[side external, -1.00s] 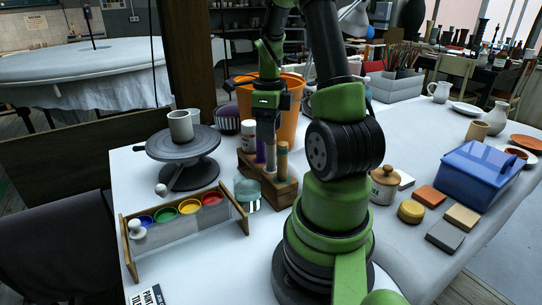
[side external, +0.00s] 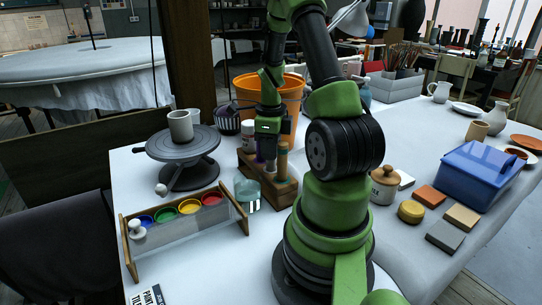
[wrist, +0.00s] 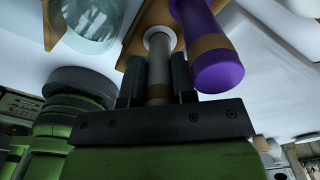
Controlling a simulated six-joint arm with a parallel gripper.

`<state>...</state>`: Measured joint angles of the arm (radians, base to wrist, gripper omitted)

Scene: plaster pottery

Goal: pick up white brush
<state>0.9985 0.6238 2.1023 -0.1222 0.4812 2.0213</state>
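The white brush (wrist: 159,60) stands upright in a wooden block (side external: 285,192); its pale handle also shows in the side view (side external: 270,166). My gripper (wrist: 158,72) is over it, with one finger close on each side of the handle. Whether the fingers press on the handle I cannot tell. In the side view, my gripper (side external: 268,138) points down at the block and hides the top of the brush. A purple handle (wrist: 218,62) stands beside the white one, near my right finger in the wrist view.
A tan handle (side external: 283,160) and a small white jar (side external: 248,134) are by the block. A glass jar (side external: 247,190) stands in front, an orange bucket (side external: 290,95) behind. A turntable with a mug (side external: 180,127) and a paint rack (side external: 185,225) are to the left.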

